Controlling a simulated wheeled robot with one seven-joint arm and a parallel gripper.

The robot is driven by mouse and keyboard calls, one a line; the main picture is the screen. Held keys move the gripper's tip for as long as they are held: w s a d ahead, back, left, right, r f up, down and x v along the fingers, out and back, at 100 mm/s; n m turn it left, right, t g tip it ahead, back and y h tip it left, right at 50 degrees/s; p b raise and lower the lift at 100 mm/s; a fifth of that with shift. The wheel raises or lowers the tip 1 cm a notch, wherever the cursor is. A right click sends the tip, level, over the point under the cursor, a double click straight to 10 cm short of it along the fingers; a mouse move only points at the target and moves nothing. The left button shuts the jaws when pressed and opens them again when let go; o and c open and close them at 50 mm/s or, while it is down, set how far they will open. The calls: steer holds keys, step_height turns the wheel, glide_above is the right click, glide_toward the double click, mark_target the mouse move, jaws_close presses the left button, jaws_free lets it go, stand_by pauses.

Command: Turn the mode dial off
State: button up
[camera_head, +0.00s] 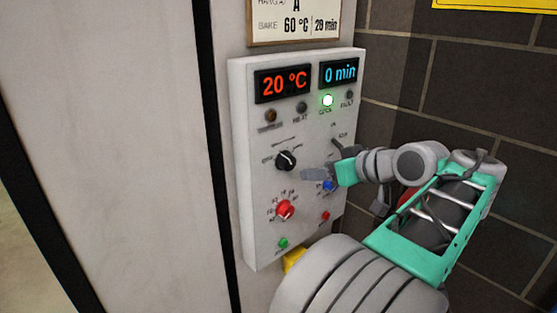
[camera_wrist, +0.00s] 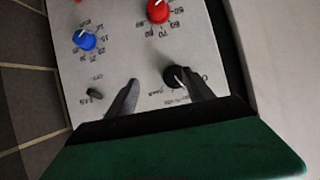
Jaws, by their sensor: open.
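The grey control panel (camera_head: 246,190) carries a black dial (camera_head: 286,160) with a white pointer line, left of centre. I take it as the mode dial; its labels are too small to read. In the wrist view the black dial (camera_wrist: 172,78) sits beside the right finger, which partly covers it. My gripper (camera_head: 318,172) is to the right of this dial in the head view, in front of the panel. In the wrist view my gripper (camera_wrist: 158,77) is open, with its fingers apart and bare panel between them. I cannot tell whether the right finger touches the dial.
A red dial (camera_head: 284,210) is below, and a blue dial (camera_head: 328,186) is close to my gripper. A small black switch (camera_wrist: 95,94) is left of the fingers in the wrist view. The displays (camera_head: 283,84) read 20 °C and 0 min. A brick wall (camera_head: 400,75) stands right.

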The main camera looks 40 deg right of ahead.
mark_target(291, 164)
steer(key=shift+n+t+y, duration=0.3)
steer(key=shift+n+t, duration=0.2)
steer(key=shift+n, duration=0.2)
steer(key=w+a+b, duration=0.1)
steer(key=b, duration=0.2)
steer(key=w+a+b, duration=0.1)
steer(key=w+b, duration=0.1)
steer(key=b, duration=0.2)
steer(key=shift+w+f, duration=0.15)
steer(key=shift+w, duration=0.05)
steer(key=w, duration=0.4)
steer(key=shift+w+f, duration=0.1)
steer(key=shift+f, duration=0.15)
steer(key=shift+w+f, duration=0.15)
steer(key=shift+w, duration=0.05)
steer(key=c, duration=1.1)
steer(key=shift+c, duration=0.2)
